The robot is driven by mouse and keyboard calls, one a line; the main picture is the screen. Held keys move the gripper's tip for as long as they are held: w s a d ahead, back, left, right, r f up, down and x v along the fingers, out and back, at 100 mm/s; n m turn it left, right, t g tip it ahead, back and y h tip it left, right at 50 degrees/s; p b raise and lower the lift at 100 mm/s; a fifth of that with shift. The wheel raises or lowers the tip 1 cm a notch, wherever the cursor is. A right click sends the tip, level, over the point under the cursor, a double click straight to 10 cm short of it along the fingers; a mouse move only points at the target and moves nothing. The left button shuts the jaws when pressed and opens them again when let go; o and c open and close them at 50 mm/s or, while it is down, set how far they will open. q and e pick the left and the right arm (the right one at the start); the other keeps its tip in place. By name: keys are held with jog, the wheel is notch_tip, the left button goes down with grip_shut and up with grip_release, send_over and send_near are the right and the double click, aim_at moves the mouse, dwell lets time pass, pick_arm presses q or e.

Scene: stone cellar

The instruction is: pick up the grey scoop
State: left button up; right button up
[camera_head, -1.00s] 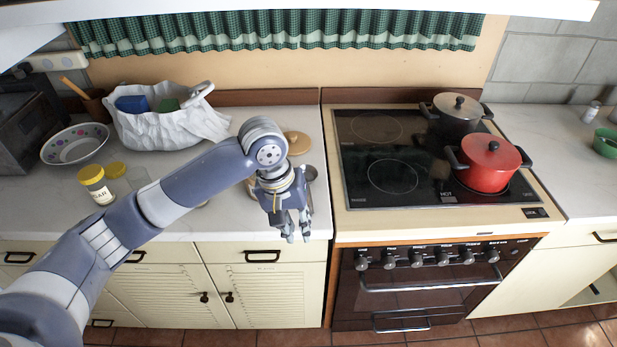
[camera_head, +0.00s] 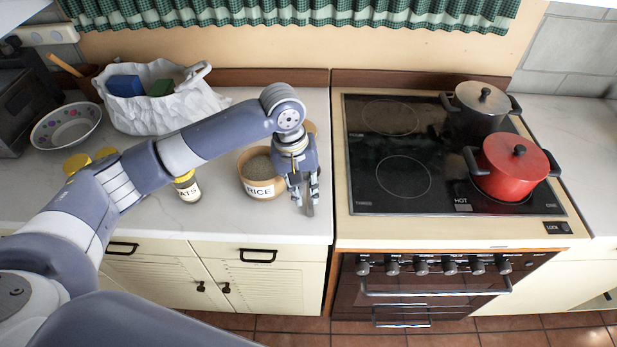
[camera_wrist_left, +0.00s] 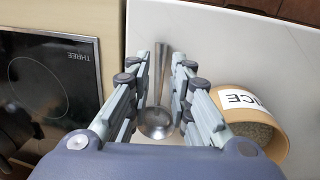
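The grey scoop (camera_wrist_left: 157,122) shows in the left wrist view as a round metal bowl with a straight handle pointing away from my palm. In the head view a thin grey part of the scoop (camera_head: 309,208) shows at my fingertips, above the counter's front part. My left gripper (camera_head: 305,196) points down there, just right of the rice container. In the wrist view the fingers of my left gripper (camera_wrist_left: 160,62) stand on both sides of the handle, with narrow gaps visible. My right gripper is not in view.
The tan rice container (camera_head: 262,175) stands close beside my left gripper; it also shows in the wrist view (camera_wrist_left: 250,110). The hob (camera_head: 405,150) with a red pot (camera_head: 512,168) and a dark pot (camera_head: 480,105) is to the right. A jar (camera_head: 188,188) stands left, below my arm.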

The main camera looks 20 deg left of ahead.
aim_at(309, 206)
pick_arm(q)
jog(key=shift+f, duration=0.35)
jog(key=f, duration=0.1)
jog(key=f+p, duration=0.1)
jog(key=f, duration=0.1)
jog(key=shift+w+d+f+p, duration=0.1)
jog(key=shift+d+f+p, duration=0.2)
jog(key=shift+f, duration=0.5)
grip_shut()
notch_tip(309, 206, up, 10)
jog(key=b, duration=0.2)
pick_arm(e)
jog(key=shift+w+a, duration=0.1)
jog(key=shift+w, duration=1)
